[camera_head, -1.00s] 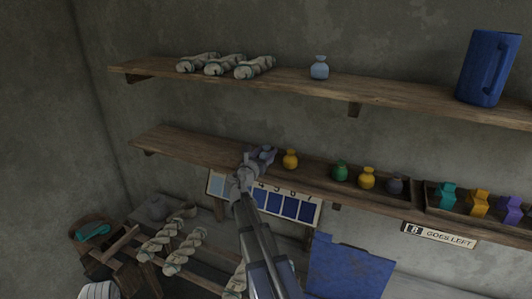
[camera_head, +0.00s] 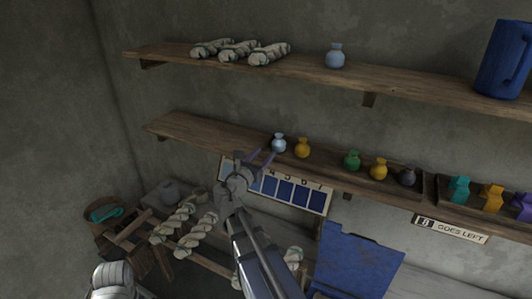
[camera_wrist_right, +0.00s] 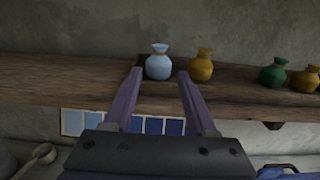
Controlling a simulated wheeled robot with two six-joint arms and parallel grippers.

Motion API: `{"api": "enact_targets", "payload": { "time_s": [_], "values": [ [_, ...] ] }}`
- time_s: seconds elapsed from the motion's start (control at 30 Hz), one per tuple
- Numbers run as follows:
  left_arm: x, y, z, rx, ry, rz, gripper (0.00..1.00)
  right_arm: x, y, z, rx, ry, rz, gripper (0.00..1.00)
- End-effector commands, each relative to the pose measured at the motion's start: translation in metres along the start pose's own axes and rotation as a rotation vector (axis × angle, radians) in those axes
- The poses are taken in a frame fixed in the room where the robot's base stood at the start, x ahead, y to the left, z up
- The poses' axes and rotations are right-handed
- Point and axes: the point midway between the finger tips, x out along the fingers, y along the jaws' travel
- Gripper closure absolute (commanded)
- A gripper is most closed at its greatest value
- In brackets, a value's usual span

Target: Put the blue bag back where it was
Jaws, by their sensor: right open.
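A small light blue bag (camera_head: 279,142) stands upright on the lower shelf, at the left end of a row of bags. A similar light blue bag (camera_head: 335,57) stands alone on the upper shelf. My right gripper (camera_head: 262,158) is open and empty, just in front of and below the lower bag. In the right wrist view the lower light blue bag (camera_wrist_right: 158,64) shows whole, past and between the spread fingertips (camera_wrist_right: 160,74), with no visible contact. My left gripper does not show clearly in any view.
A yellow bag (camera_head: 302,148) stands close to the right of the lower blue bag, then green (camera_head: 352,160), yellow and dark ones. A chart of blue swatches (camera_head: 290,190) hangs below the shelf. The lower shelf (camera_head: 190,128) is bare to the left.

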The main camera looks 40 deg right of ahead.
Motion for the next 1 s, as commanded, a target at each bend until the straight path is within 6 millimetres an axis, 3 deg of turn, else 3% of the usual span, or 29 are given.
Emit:
{"api": "enact_targets", "payload": {
  "time_s": [0.3, 0.37, 0.47, 0.57, 0.7, 0.8, 0.9, 1.0],
  "values": [
    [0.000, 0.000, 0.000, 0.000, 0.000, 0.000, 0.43, -0.004, 0.001, -0.004, 0.035, 0.017, -0.001, 0.43],
    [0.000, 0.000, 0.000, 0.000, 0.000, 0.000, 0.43, -0.014, 0.004, -0.012, 0.115, 0.055, -0.008, 0.43],
    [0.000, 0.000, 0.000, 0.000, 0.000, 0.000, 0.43, -0.048, 0.012, -0.042, 0.367, 0.189, -0.047, 0.43],
    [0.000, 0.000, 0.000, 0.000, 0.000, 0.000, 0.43, -0.104, 0.024, -0.088, 0.695, 0.393, -0.152, 0.43],
    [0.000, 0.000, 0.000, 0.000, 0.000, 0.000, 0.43, -0.206, 0.036, -0.152, 1.069, 0.687, -0.421, 0.43],
    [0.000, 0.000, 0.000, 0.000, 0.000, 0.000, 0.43, -0.283, 0.037, -0.186, 1.227, 0.849, -0.667, 0.43],
    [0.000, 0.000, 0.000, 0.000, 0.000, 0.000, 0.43, -0.351, 0.032, -0.205, 1.300, 0.951, -0.905, 0.43],
    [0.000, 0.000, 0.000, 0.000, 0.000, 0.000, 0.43, -0.402, 0.025, -0.214, 1.319, 0.999, -1.094, 0.43]
  ]
}}
